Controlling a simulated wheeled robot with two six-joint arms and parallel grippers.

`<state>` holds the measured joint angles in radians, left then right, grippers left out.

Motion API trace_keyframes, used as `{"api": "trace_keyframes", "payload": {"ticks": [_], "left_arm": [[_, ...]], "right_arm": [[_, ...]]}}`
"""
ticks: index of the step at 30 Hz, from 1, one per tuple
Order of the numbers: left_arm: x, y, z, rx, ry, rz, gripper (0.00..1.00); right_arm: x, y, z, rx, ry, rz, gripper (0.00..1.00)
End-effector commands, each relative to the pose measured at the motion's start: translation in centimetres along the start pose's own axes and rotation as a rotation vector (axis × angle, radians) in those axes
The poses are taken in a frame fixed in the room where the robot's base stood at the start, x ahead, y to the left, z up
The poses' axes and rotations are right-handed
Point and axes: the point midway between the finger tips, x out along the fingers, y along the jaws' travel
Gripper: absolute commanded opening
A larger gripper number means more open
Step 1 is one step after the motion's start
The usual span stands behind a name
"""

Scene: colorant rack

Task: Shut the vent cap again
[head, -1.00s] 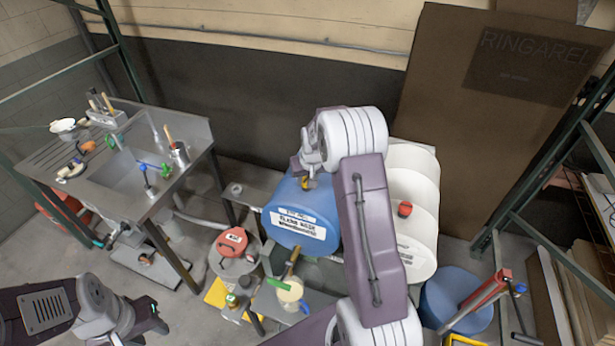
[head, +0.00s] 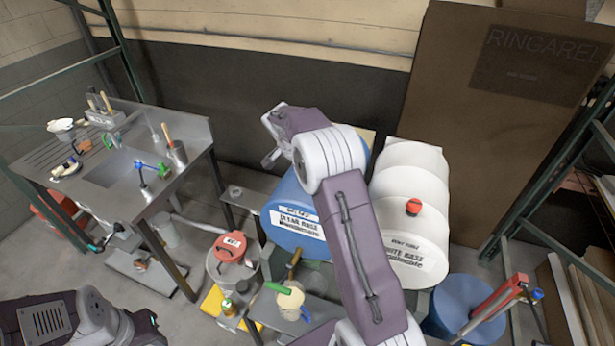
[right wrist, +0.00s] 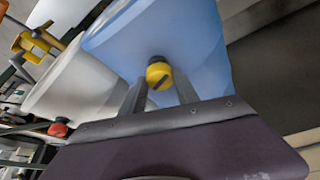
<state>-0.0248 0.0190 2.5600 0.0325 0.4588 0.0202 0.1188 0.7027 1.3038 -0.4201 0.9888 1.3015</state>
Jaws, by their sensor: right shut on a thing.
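The yellow vent cap (right wrist: 159,74) is on the blue drum (right wrist: 125,35) in the right wrist view, with a dark slot on its face. My right gripper (right wrist: 160,86) has a finger on each side of it and is shut on it. In the head view the blue drum (head: 297,222) lies on its side with a white label, and my right arm crosses in front of it. The cap is hidden there. My left gripper (head: 148,325) is low at the left edge, away from the drums, and its jaws are unclear.
White drums (head: 415,205) with a red cap (head: 413,207) lie right of the blue drum. A sink table (head: 165,205) stands left. A blue container (head: 462,300) is at lower right.

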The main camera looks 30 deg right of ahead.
Motion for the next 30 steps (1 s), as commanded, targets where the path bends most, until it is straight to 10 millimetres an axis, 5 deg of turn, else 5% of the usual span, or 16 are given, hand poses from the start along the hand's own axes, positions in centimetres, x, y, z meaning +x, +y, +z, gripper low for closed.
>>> {"api": "trace_keyframes", "payload": {"ticks": [15, 30], "left_arm": [[-2.0, 0.0, -0.2, 0.000, 0.000, 0.000, 0.36], [-2.6, 0.1, -0.3, 0.000, 0.000, 0.000, 0.36]], "right_arm": [[-0.2, -0.2, -0.2, 0.333, 0.002, 0.136, 0.00], [0.0, -0.2, -0.2, 0.419, 0.001, 0.173, 0.00]]}}
